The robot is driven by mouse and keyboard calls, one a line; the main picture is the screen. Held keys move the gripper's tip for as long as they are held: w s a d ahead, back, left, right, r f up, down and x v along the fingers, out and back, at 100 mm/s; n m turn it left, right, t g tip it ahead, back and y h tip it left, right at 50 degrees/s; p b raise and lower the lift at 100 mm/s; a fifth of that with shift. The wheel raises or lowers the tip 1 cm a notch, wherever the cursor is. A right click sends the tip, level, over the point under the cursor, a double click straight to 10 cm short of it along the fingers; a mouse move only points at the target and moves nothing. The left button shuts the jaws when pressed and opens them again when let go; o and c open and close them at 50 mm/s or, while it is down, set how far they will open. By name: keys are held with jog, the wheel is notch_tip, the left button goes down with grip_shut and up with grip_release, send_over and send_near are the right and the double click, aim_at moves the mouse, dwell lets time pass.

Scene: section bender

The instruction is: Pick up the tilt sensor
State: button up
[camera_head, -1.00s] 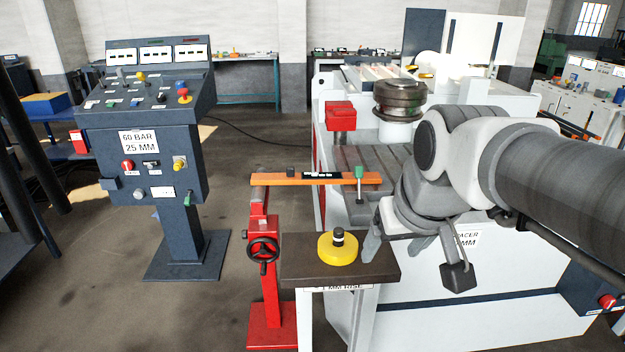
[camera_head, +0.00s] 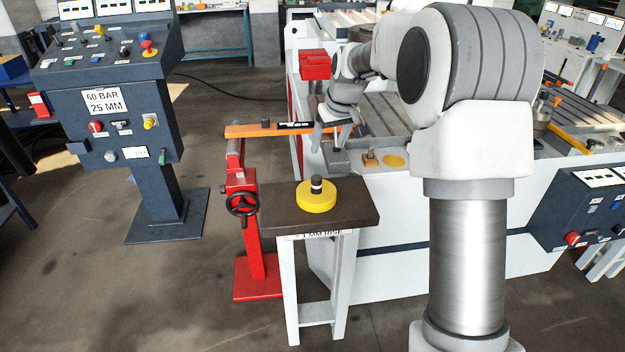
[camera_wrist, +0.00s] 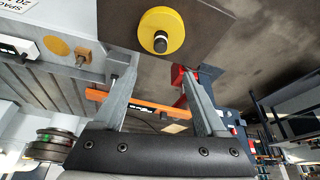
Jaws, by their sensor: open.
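My gripper (camera_head: 334,142) is open, its fingers hanging by the right end of an orange bar (camera_head: 262,130) on a red stand. In the wrist view my open gripper (camera_wrist: 156,70) has the orange bar (camera_wrist: 140,106) crossing behind its fingers, with nothing visibly held. The bar carries a small black knob (camera_head: 266,123) and a dark label strip. A white device with black ends (camera_wrist: 20,46) lies at the left of the wrist view. I cannot tell for certain which thing is the tilt sensor; my gripper hides part of the bar's right end.
A yellow disc with a black knob (camera_head: 316,196) sits on a small dark-topped table (camera_head: 352,212) in front. A red box (camera_head: 314,64) is behind my gripper. A wooden block (camera_head: 370,160) and flat yellow disc (camera_head: 394,162) are on the machine. A control console (camera_head: 118,110) stands left.

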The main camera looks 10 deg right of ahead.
aim_at(317, 178)
jog(key=x, duration=1.3)
jog(key=shift+w+d, duration=0.1)
jog(key=shift+w, duration=0.05)
jog(key=shift+s+x, duration=0.2)
jog(key=shift+x, duration=2.55)
grip_shut()
